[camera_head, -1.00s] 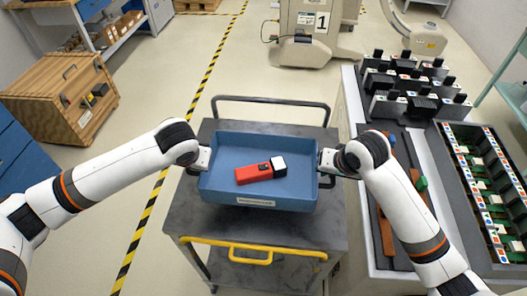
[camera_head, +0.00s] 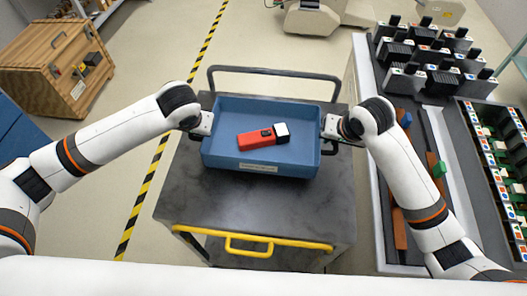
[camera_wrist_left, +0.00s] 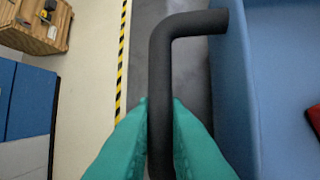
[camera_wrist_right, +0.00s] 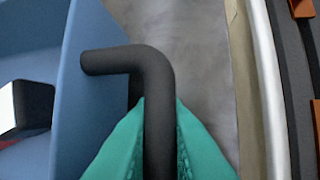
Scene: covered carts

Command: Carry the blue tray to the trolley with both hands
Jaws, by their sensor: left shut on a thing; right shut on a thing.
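The blue tray (camera_head: 225,163) is over the dark trolley (camera_head: 255,212); I cannot tell whether it touches the trolley top. A red block with a white and black end (camera_head: 260,139) lies inside it. My left gripper (camera_head: 200,125) is at the tray's left side, and in the left wrist view its teal fingers (camera_wrist_left: 160,125) are shut around the black handle (camera_wrist_left: 162,60). My right gripper (camera_head: 333,128) is at the tray's right side. In the right wrist view its teal fingers (camera_wrist_right: 160,125) are shut around the other black handle (camera_wrist_right: 150,70).
The trolley has a dark push bar (camera_head: 275,70) at the back and a yellow handle (camera_head: 250,243) in front. A bench with black devices (camera_head: 435,65) and component rows stands close on the right. A wooden crate (camera_head: 55,65) is at left. Yellow-black tape (camera_head: 150,195) marks the floor.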

